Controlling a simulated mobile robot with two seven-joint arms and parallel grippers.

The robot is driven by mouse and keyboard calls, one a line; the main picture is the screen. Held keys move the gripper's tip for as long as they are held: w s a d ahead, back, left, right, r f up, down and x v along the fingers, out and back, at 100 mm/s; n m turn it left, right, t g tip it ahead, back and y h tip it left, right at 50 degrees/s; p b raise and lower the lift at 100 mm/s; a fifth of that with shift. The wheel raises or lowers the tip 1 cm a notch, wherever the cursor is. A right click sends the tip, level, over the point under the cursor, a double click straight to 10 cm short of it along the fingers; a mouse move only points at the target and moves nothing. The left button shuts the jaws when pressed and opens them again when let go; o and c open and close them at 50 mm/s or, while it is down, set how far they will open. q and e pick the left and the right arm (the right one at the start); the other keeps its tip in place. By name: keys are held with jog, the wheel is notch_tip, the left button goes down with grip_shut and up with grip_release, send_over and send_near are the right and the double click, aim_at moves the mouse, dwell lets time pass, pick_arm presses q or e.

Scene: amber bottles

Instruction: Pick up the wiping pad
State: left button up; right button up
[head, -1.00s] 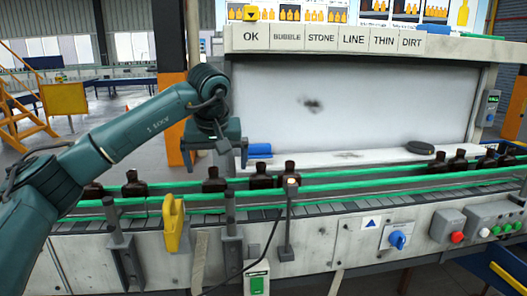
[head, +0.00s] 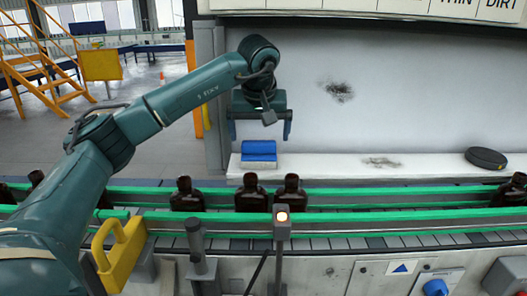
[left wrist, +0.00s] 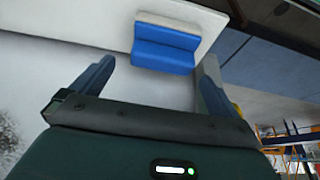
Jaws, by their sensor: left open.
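The wiping pad (head: 258,147) is a small blue block that lies on the white ledge below the light panel, near the ledge's left end. My left gripper (head: 260,130) is open and empty, pointing down just above the pad in the head view. It is apart from the pad in the left wrist view (left wrist: 157,76). My right gripper is not in view.
A black round object (head: 486,158) lies at the ledge's right. Amber bottles (head: 251,194) stand on the conveyor between green rails (head: 400,209) in front of the ledge. A dark smudge (head: 336,91) marks the panel. A yellow handle (head: 120,252) stands at front left.

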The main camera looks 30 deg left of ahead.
aim_at(259, 142)
pick_arm(q)
jog(key=shift+a+f, duration=0.1)
jog(key=shift+f, duration=0.4)
jog(key=p+x, duration=0.1)
jog(key=x, duration=0.3)
jog(key=shift+f, duration=0.3)
jog(key=c, duration=0.9)
